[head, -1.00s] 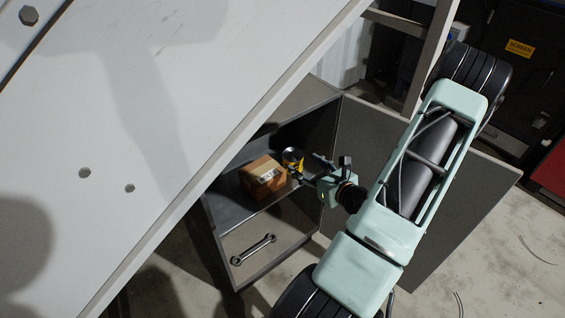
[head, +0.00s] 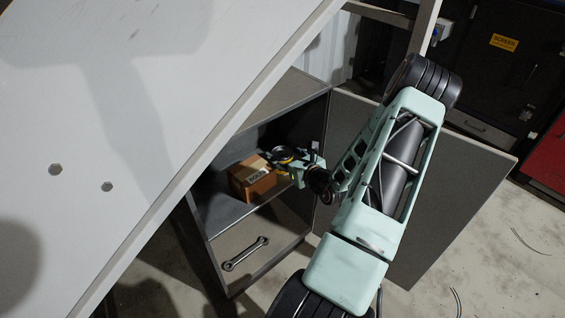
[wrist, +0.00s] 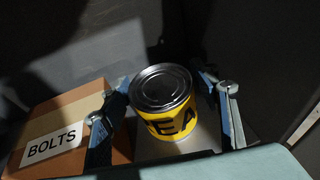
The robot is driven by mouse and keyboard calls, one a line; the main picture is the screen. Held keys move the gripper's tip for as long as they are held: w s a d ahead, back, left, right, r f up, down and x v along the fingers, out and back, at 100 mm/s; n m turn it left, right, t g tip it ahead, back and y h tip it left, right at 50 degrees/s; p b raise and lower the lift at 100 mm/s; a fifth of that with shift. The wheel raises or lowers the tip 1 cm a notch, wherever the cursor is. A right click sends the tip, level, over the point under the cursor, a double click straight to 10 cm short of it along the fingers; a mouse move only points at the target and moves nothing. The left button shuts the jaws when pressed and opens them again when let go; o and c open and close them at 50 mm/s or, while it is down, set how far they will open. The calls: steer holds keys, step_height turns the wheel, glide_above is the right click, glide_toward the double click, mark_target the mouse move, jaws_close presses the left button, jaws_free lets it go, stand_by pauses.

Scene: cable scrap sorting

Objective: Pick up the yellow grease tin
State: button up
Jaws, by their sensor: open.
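The yellow grease tin (wrist: 165,122) stands upright on the cabinet shelf with its grey metal lid up; part of its black lettering shows. In the head view the tin (head: 283,153) is partly covered by my gripper (head: 287,161). In the wrist view my gripper (wrist: 165,88) is open, with one blue finger to the left of the tin and one to the right. Gaps show between the fingers and the tin's sides. The left finger is between the tin and a cardboard box.
The cardboard box labelled BOLTS (wrist: 55,140) stands close on the tin's left; it also shows in the head view (head: 251,178). A wrench (head: 246,254) lies on the lower level. The open cabinet door (head: 420,190) is at right. A large white panel (head: 130,120) covers the left.

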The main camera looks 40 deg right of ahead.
steer(key=shift+w, duration=0.1)
steer(key=shift+c, duration=0.4)
steer(key=c, duration=1)
steer(key=shift+c, duration=0.9)
steer(key=shift+r, duration=0.15)
